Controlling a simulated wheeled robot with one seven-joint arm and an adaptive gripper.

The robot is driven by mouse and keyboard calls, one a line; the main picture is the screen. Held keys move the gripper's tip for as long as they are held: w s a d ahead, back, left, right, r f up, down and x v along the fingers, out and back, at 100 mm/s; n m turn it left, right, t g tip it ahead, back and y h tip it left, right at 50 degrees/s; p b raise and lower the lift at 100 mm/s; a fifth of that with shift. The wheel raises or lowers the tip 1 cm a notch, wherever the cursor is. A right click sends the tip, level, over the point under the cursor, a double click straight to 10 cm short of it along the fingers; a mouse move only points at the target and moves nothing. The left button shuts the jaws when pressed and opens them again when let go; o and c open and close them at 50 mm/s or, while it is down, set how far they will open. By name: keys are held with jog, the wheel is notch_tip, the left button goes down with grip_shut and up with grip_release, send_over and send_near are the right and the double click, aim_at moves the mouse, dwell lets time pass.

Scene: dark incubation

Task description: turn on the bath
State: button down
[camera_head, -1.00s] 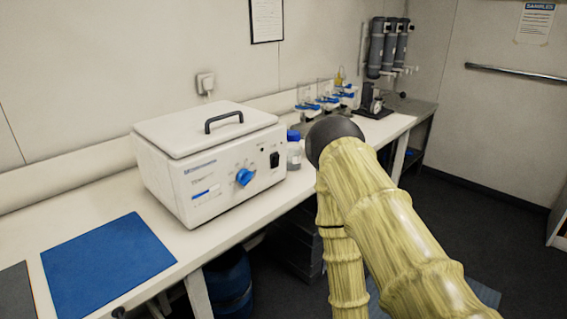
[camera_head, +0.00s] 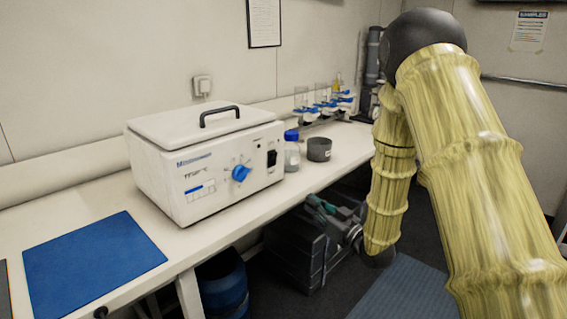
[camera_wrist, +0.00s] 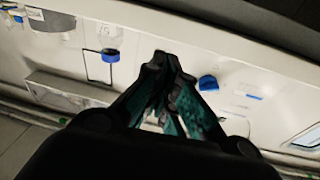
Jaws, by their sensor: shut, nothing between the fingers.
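The bath (camera_head: 205,165) is a white box on the bench, with a closed lid and a black handle. Its front panel has a blue knob (camera_head: 240,173) and, right of it, a black rocker switch (camera_head: 271,159). I cannot tell the switch's position. My gripper (camera_head: 314,203) has teal and black fingers, shut and empty. In the head view it appears in front of the bench edge, below and right of the switch, apart from the bath. In the wrist view the fingertips (camera_wrist: 162,62) meet; the blue knob (camera_wrist: 208,83) shows right of them.
A blue-capped bottle (camera_head: 292,155) and a dark round pot (camera_head: 319,149) stand right of the bath. Blue-topped glassware (camera_head: 325,105) is farther back. A blue mat (camera_head: 95,265) lies at left. Dark crates (camera_head: 290,255) and a blue bin (camera_head: 223,285) are under the bench.

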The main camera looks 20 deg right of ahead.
aim_at(273, 159)
notch_tip(273, 159, up, 7)
jog(key=d+n+t+y, duration=0.1)
jog(key=n+y, duration=0.1)
jog(key=y, duration=0.1)
jog(key=shift+r+b, duration=0.15)
jog(key=shift+b, duration=0.2)
jog(key=shift+w, duration=0.15)
jog(key=p+x, duration=0.1)
jog(key=x, duration=1.2)
jog(key=shift+w+a, duration=0.25)
jog(key=shift+w, duration=0.1)
jog(key=shift+r+p, duration=0.1)
jog(key=shift+p, duration=0.2)
